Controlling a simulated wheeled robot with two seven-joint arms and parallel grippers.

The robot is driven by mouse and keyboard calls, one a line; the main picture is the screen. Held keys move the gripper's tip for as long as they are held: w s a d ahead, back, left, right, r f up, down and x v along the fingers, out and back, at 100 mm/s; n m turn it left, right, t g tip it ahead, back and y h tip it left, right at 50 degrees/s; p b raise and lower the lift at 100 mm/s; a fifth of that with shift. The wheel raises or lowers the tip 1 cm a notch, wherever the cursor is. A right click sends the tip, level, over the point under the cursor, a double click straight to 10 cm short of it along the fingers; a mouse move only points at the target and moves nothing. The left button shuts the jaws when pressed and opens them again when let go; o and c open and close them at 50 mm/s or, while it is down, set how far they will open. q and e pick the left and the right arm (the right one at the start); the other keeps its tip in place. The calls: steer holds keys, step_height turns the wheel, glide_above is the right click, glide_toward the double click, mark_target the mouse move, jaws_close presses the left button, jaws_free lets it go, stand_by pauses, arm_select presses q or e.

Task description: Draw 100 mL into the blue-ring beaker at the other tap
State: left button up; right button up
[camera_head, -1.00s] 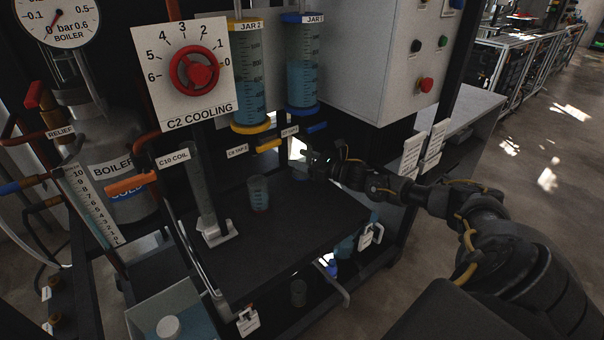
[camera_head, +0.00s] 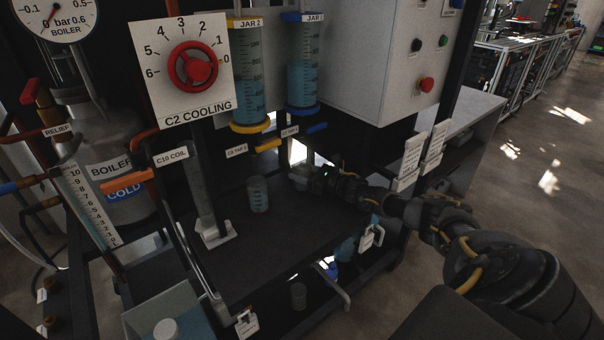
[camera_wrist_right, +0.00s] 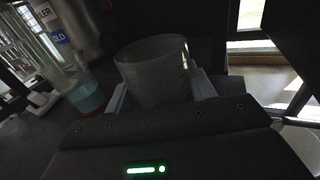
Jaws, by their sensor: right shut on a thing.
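My right gripper (camera_head: 304,178) is low over the dark shelf (camera_head: 290,228), below the taps. In the right wrist view its jaws (camera_wrist_right: 158,98) are shut on a clear, empty-looking beaker (camera_wrist_right: 153,66); no ring colour shows on it. In the head view this beaker is too dark to make out. Another beaker (camera_head: 258,194) stands upright on the shelf to the left; the wrist view shows blue liquid and a reddish ring on it (camera_wrist_right: 88,98). The yellow tap handle (camera_head: 268,145) and blue tap handle (camera_head: 317,128) sit above, under Jar 2 (camera_head: 249,85) and Jar 1 (camera_head: 302,75). My left gripper is out of view.
The C10 coil column (camera_head: 203,195) stands on the shelf's left side. The C2 cooling dial (camera_head: 193,68) and boiler (camera_head: 115,165) are further left. White tags (camera_head: 410,160) hang by the right post. The shelf's front is clear.

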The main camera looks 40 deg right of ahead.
mark_target(310, 175)
steer(key=shift+f, duration=0.1)
steer(key=o, duration=1)
steer(key=shift+r, duration=0.2)
steer(key=v, duration=0.7)
steer(key=shift+s+d+f, duration=0.1)
steer(key=shift+s, duration=0.15)
